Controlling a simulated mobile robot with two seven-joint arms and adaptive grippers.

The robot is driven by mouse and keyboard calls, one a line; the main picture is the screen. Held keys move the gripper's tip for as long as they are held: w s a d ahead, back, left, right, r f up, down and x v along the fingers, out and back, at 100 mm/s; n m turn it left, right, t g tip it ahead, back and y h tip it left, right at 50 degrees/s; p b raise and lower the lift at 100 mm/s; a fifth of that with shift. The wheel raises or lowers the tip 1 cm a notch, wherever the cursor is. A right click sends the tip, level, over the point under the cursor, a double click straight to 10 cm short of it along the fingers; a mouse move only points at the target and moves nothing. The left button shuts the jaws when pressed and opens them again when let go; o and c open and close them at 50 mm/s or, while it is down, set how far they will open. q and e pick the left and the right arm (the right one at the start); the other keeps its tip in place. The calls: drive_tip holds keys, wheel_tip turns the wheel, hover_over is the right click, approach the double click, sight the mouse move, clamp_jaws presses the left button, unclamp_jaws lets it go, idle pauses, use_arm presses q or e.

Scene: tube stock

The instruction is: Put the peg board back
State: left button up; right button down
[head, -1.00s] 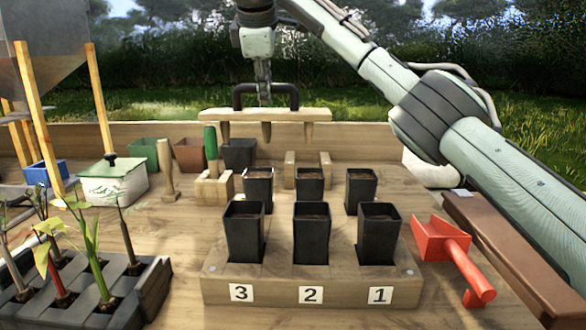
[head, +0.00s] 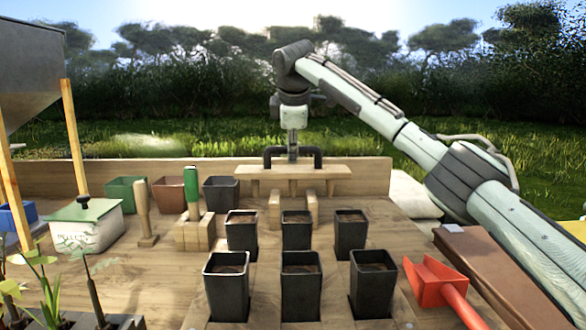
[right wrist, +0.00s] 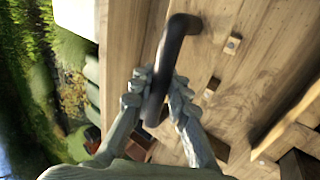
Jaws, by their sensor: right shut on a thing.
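The peg board (head: 255,172) is a pale wooden bar with a black arched handle (head: 318,158) on top and short pegs pointing down. My right gripper (head: 292,154) is shut on the handle and holds the board level, near the back wall of the table. The handle (right wrist: 171,60) also shows between the fingers (right wrist: 160,95) in the right wrist view. In the head view the board appears just above a low wooden stand with two uprights (head: 275,210). I cannot tell whether board and stand touch. My left gripper is out of view.
Black soil-filled pots (head: 301,292) stand in rows in front of the stand. To the left are a green-handled tool in a wooden block (head: 192,232), a wooden dibber (head: 145,215), a lidded tin (head: 92,232) and empty pots (head: 221,193). A red scoop (head: 428,285) lies at right.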

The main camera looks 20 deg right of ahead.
sight(293, 168)
wheel_tip(293, 168, down, 4)
drive_tip(key=shift+d+r, duration=0.1)
drive_tip(key=shift+r, duration=0.1)
drive_tip(key=shift+f, duration=0.75)
drive_tip(key=c, duration=1.5)
unclamp_jaws()
